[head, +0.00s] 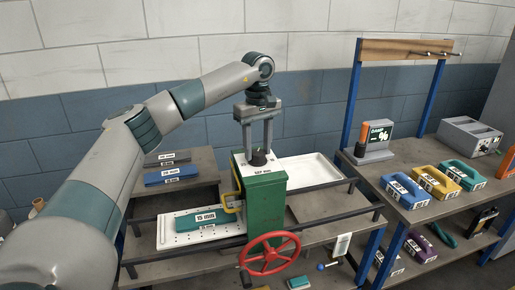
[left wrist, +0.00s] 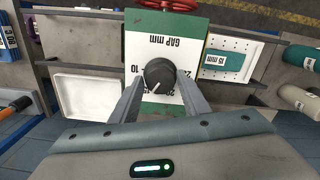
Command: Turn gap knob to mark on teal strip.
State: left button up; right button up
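The gap knob (head: 258,157) is a small dark knob on top of a green block (head: 265,205) whose white plate reads "GAP mm". The knob also shows in the left wrist view (left wrist: 160,74); its white pointer line points down and left there. Numbers ring it, partly hidden by my fingers. My left gripper (head: 257,152) points down over the knob, one finger on each side, with narrow gaps seeming to show beside it. The teal strip (head: 201,217), labelled 15 mm, lies on a white perforated tray (head: 172,238) left of the block. My right gripper is not in view.
A red handwheel (head: 270,254) is on the block's front. A plain white tray (head: 308,169) lies behind right. Dark rails (head: 325,231) run beside the block. Blue and grey strips lie at back left. The right shelf holds coloured cases and a "DAMP %" meter (head: 377,138).

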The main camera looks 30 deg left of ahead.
pick_arm(q)
jog(key=shift+o, duration=0.9)
jog(key=shift+r, duration=0.5)
notch_tip(320, 180, up, 7)
jog(key=shift+f+b, duration=0.1)
jog(key=shift+b, duration=1.05)
notch_tip(320, 180, up, 8)
send_over(258, 151)
jog(key=shift+s+r+p, duration=0.2)
jog(key=shift+r+p, duration=0.1)
jog(key=shift+r, duration=0.5)
